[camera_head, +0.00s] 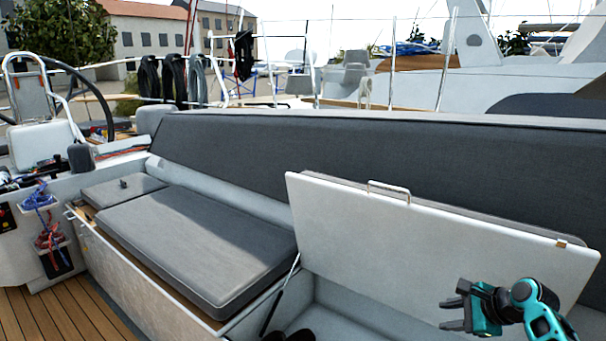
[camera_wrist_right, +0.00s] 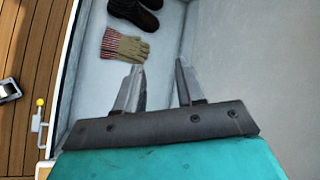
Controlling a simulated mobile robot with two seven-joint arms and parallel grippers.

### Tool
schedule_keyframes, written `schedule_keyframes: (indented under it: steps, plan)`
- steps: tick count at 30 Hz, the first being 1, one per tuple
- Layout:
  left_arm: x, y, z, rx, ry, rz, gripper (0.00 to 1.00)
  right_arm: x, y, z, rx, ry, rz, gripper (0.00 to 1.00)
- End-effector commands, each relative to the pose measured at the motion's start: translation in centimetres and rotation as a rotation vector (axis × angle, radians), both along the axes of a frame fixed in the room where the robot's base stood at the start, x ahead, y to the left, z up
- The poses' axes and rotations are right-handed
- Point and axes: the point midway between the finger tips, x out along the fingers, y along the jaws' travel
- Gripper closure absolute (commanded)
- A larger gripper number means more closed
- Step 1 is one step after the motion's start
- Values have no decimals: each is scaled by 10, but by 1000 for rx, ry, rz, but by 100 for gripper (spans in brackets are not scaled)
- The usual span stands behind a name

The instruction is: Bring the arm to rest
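My right gripper (camera_head: 455,314) is at the lower right of the head view, in front of the raised white locker lid (camera_head: 430,232). In the right wrist view its two fingers (camera_wrist_right: 161,88) stand apart with nothing between them. It is over the open locker (camera_wrist_right: 85,82). My left gripper is in neither view.
A glove (camera_wrist_right: 124,46) with a striped cuff and a pair of dark shoes (camera_wrist_right: 137,12) lie on the locker floor. A strut (camera_head: 281,293) stands by the lid. Grey cushions (camera_head: 200,245) cover the bench to the left. The wooden deck (camera_head: 70,312) is clear at lower left.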

Motion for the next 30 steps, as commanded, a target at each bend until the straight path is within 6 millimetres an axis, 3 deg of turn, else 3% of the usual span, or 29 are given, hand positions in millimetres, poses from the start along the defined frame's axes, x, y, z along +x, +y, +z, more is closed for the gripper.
schedule_keyframes:
  steps: [1,6,12,16,21,25,30]
  plan:
    - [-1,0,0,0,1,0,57,-18,7,-30,-109,-26,64,62]
    - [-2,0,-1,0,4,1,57,-76,27,-94,-481,-161,323,62]
    - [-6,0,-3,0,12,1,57,-154,66,-132,-867,-343,667,62]
    - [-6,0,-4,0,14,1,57,-207,97,-135,-1094,-480,882,62]
    - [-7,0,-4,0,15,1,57,-260,129,-119,-1332,-637,1086,62]
    - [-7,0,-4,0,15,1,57,-282,144,-106,-1442,-710,1167,62]
    - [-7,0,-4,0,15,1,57,-290,149,-99,-1493,-742,1199,62]
